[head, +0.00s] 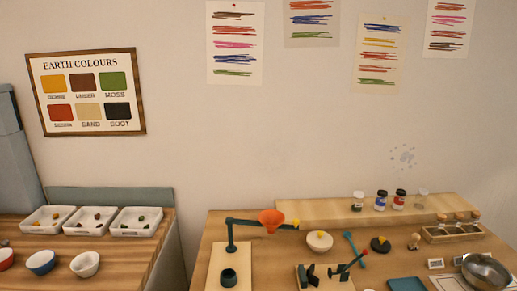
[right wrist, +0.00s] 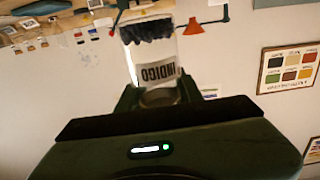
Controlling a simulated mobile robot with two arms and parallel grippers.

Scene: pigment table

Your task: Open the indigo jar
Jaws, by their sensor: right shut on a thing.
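The indigo jar (right wrist: 155,58) is a clear glass jar with dark blue pigment and a white label whose word INDIGO appears upside down in the right wrist view. Its pigment end points to the top of that picture, toward the table. My right gripper (right wrist: 160,96) is shut on the jar's other end, with one finger on each side. That end is partly hidden between the fingers, and I cannot tell whether a lid is on it. The jar seems held clear of the table. Neither gripper shows in the head view.
Small jars (head: 381,201) stand on a raised wooden shelf (head: 300,211) at the back of the table. In front are an orange funnel (head: 271,219) on a stand, a white bowl (head: 319,241), a rack (head: 457,233) and a metal bowl (head: 486,270). White trays (head: 98,231) stand left.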

